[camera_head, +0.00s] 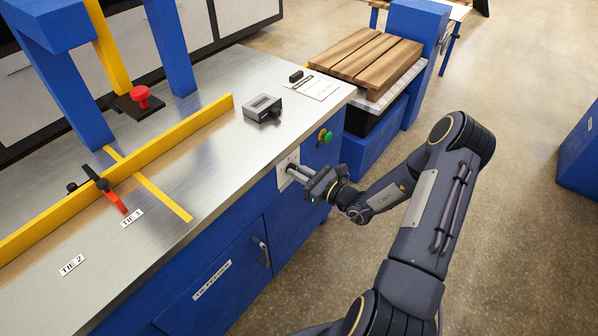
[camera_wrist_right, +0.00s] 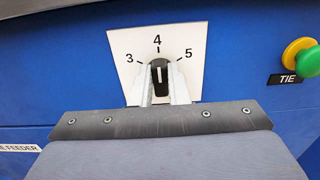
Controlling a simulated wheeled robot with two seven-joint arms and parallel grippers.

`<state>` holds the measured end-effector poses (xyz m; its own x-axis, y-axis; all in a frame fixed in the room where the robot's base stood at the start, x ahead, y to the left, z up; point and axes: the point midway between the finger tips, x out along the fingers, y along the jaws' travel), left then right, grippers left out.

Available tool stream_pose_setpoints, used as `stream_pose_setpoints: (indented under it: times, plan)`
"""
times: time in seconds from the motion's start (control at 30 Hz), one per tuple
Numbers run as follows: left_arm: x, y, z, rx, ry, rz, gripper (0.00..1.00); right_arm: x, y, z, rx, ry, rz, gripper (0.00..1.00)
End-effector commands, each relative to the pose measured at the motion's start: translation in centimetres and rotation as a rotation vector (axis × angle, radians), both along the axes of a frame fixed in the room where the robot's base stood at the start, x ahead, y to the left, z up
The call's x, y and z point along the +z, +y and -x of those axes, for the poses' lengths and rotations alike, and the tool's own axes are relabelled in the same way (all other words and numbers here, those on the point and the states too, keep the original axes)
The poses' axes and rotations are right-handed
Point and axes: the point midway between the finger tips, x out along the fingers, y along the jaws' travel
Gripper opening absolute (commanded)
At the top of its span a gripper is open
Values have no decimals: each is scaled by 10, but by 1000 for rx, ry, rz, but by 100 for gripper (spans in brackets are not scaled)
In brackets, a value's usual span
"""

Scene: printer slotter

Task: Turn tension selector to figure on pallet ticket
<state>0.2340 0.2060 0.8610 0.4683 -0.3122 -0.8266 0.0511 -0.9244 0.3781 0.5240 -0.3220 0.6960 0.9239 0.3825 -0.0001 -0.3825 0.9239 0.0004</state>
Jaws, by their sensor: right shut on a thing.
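The tension selector is a black knob (camera_wrist_right: 159,70) on a white dial plate (camera_wrist_right: 124,44) marked 3, 4 and 5, on the blue front panel. Its white pointer line stands about upright, toward 4. My right gripper (camera_wrist_right: 160,84) is shut on the knob, one pale finger on each side. In the head view my right gripper (camera_head: 297,172) reaches the dial plate (camera_head: 286,164), and the knob is hidden there. The pallet ticket appears to be the white sheet (camera_head: 313,86) at the table's far right corner; its print is too small to read. My left gripper is out of view.
A grey box (camera_head: 263,108) stands on the metal table (camera_head: 215,165). A wooden stack (camera_head: 366,55) rests beyond the corner.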

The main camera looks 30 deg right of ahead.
Motion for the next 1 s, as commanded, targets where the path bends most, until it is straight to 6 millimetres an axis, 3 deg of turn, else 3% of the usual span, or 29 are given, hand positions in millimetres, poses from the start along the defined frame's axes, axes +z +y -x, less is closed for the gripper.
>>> stream_pose_setpoints:
  times: [0.03,0.17,0.5,1.0]
  plan:
    - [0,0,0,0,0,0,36,-1,0,0,0,1,0,18]
    - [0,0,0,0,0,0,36,0,0,0,0,1,0,35]
    - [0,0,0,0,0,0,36,0,-2,3,-1,1,0,36]
    - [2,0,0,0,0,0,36,0,-29,68,-1,1,0,36]
